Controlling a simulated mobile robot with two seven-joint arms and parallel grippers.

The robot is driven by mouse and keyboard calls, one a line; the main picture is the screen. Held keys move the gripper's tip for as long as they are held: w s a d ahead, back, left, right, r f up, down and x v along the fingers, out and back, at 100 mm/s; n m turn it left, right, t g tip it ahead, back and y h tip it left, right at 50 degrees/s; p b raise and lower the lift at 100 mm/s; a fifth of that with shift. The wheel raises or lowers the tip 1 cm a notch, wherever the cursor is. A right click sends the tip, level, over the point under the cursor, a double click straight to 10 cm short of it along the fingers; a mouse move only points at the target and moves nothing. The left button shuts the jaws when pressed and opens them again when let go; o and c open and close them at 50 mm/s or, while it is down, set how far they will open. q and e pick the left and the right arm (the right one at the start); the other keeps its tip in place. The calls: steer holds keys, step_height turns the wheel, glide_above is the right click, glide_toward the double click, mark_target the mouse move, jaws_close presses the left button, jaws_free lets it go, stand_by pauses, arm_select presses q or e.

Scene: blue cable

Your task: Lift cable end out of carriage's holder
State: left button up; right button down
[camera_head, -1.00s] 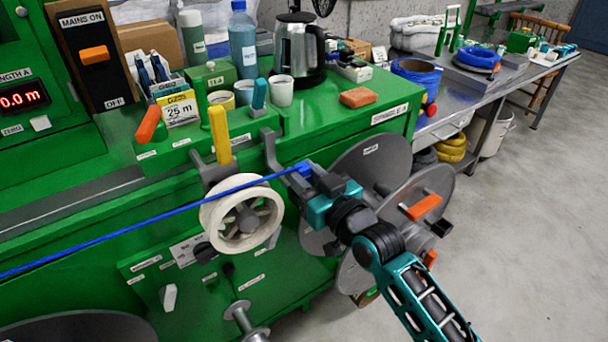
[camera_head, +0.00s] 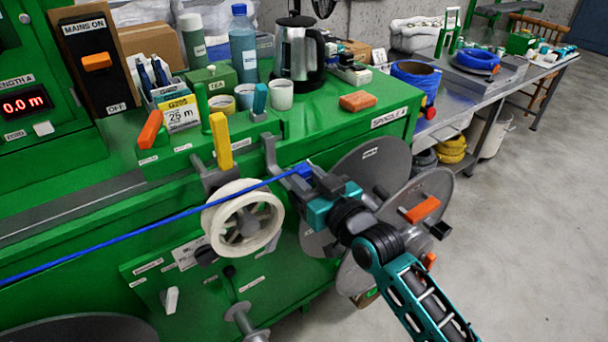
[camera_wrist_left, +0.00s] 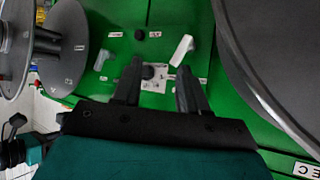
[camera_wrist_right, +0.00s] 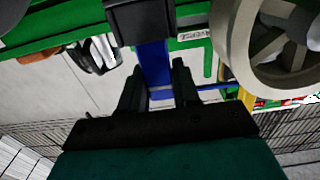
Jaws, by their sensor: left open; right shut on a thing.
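My right gripper (camera_head: 312,175) is shut on this end. In the right wrist view the blue piece (camera_wrist_right: 154,62) stands between the fingers (camera_wrist_right: 157,92), below a dark block (camera_wrist_right: 142,20). A grey upright bracket (camera_head: 271,152) stands just left of the end. I cannot tell whether the end still touches the carriage's holder. My left gripper (camera_wrist_left: 160,82) is open and empty, facing the green panel.
The green machine top holds a kettle (camera_head: 298,55), bottles, cups and an orange block (camera_head: 358,101). A yellow lever (camera_head: 221,142) rises above the pulley. Grey spool discs (camera_head: 372,165) stand behind my right gripper. The floor (camera_head: 530,220) at right is clear.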

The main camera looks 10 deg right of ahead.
mark_target(304, 169)
steer(key=shift+r, duration=0.15)
steer(key=shift+r+p, duration=0.75)
steer(key=shift+r, duration=2)
